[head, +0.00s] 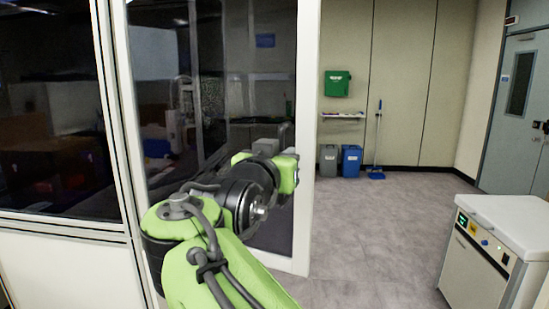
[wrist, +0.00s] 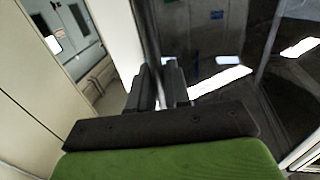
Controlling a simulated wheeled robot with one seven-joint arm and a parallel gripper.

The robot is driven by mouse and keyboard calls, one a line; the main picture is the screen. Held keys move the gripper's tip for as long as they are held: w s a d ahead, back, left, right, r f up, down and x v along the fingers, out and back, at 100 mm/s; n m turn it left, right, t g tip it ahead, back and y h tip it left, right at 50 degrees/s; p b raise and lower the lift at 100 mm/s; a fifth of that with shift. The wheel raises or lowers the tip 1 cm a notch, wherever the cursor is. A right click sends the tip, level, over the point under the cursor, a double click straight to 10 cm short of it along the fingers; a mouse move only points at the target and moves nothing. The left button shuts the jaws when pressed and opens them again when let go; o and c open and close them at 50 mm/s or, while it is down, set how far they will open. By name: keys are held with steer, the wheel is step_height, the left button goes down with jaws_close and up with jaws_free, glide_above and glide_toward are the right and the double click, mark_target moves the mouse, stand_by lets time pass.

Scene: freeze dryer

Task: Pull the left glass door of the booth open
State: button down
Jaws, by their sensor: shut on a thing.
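The glass door (head: 265,90) has a white frame and dark, reflective glass. It stands upright in the middle of the head view, and its white right-hand stile (head: 308,110) borders the open room. My gripper (wrist: 157,88) is at this stile side of the door. In the wrist view a dark upright bar, the door handle (wrist: 150,35), runs down between the two black fingers, and they are shut on it. How far the door stands open I cannot tell.
Fixed dark glazing (head: 55,110) with a white lower panel (head: 75,270) is at the left. A white cabinet (head: 510,225) with a control panel stands at the right front. A grey bin (head: 328,160) and a blue bin (head: 351,160) stand by the far wall. The grey floor between is clear.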

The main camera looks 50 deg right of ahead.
steer(key=c, duration=1.3)
jaws_free()
steer(key=shift+a, duration=0.1)
steer(key=p+v, duration=0.1)
steer(key=v, duration=1.4)
steer(key=shift+s+a+p, duration=0.1)
steer(key=shift+a+p, duration=0.1)
steer(key=shift+p, duration=0.2)
